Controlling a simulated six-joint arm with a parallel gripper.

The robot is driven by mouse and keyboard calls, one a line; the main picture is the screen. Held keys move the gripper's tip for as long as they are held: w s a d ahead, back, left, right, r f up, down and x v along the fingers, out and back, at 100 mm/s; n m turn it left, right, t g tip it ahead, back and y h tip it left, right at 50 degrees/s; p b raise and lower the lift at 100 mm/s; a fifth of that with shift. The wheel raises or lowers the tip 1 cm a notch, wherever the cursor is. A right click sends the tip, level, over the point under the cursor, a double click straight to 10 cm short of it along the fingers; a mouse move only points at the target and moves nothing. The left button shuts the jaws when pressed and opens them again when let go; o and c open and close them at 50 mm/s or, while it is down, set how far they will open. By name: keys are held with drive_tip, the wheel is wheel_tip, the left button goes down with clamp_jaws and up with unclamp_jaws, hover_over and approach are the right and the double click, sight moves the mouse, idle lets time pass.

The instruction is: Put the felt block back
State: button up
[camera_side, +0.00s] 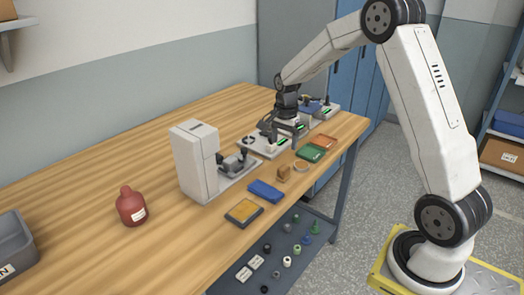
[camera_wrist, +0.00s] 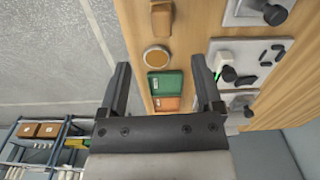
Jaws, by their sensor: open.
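A small tan-brown block (camera_side: 284,172) stands near the front edge of the wooden table, and it also shows at the top of the wrist view (camera_wrist: 162,18). It is the most likely felt block, though the material is not clear. My gripper (camera_side: 285,135) is over the back part of the table, apart from that block. In the wrist view my gripper (camera_wrist: 161,64) has its two fingers wide apart with nothing held between them. A round tan disc (camera_wrist: 156,58), a green tray (camera_wrist: 166,84) and an orange tray (camera_wrist: 167,103) show between the fingers, below them.
A white machine (camera_side: 194,160) stands left of my gripper, with low grey fixtures (camera_side: 262,147) behind. A red bottle (camera_side: 131,206) and a grey bin (camera_side: 14,250) are farther left. The left tabletop is mostly free.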

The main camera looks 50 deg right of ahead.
drive_tip(key=s+a+n+t, duration=0.2)
drive_tip(key=s+a+n, duration=1.4)
drive_tip(key=a+n, duration=0.1)
drive_tip(key=shift+a+f, duration=0.25)
drive_tip(key=shift+a, duration=0.2)
